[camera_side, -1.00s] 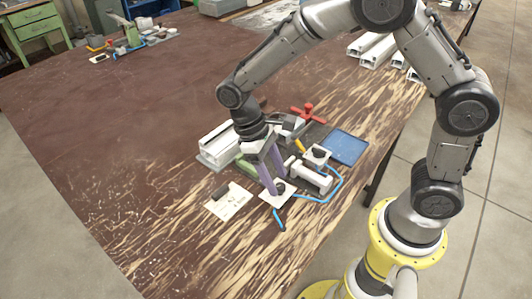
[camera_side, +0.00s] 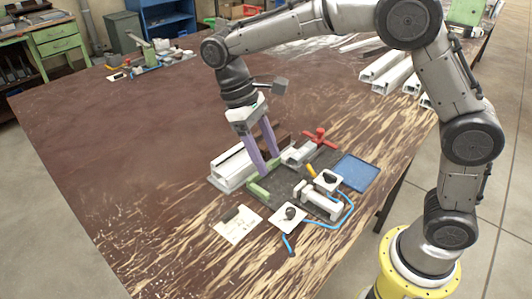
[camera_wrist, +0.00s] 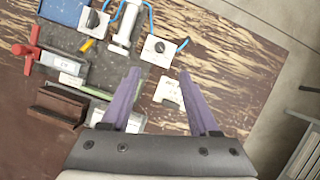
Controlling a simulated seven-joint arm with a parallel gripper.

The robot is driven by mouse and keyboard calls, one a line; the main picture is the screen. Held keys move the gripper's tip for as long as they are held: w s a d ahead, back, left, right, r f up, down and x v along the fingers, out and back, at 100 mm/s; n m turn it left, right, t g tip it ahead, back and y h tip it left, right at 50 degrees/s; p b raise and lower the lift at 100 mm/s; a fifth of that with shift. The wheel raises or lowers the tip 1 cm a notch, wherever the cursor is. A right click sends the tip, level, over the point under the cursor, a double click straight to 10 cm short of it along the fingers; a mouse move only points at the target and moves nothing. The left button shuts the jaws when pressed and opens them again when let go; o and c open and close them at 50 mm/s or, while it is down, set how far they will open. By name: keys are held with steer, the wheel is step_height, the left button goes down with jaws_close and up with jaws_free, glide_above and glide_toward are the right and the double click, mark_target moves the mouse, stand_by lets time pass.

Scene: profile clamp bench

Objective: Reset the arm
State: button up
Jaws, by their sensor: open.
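My gripper (camera_side: 268,163) has two purple fingers pointing down, spread apart with nothing between them. In the side view it appears in front of or above the clamp fixture (camera_side: 290,182), near the white profile (camera_side: 228,168) and the green bar (camera_side: 257,192); its exact height is unclear. In the wrist view the open fingertips (camera_wrist: 158,72) have bare table and part of the fixture below them. The fixture carries a red handle (camera_side: 320,138), a white cylinder (camera_side: 321,204) and a white plate with a black knob (camera_side: 327,180). A second knob plate (camera_side: 289,217) lies at the front.
A card (camera_side: 236,226) with a dark piece on it lies at the front. A blue hose (camera_side: 340,221) runs around the cylinder. A blue tray (camera_side: 357,173) is at the right. White profiles (camera_side: 385,70) lie at the back right.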

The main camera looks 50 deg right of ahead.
steer(key=s+d+r+m+t+y, duration=0.1)
steer(key=s+d+r+m+t, duration=0.1)
steer(key=s+d+r+t, duration=0.55)
steer(key=s+d+f+m+t, duration=0.1)
steer(key=s+d+f+t, duration=0.1)
steer(key=s, duration=0.8)
steer(key=shift+s+d+f, duration=0.4)
steer(key=shift+d+f, duration=0.05)
steer(key=shift+d, duration=0.15)
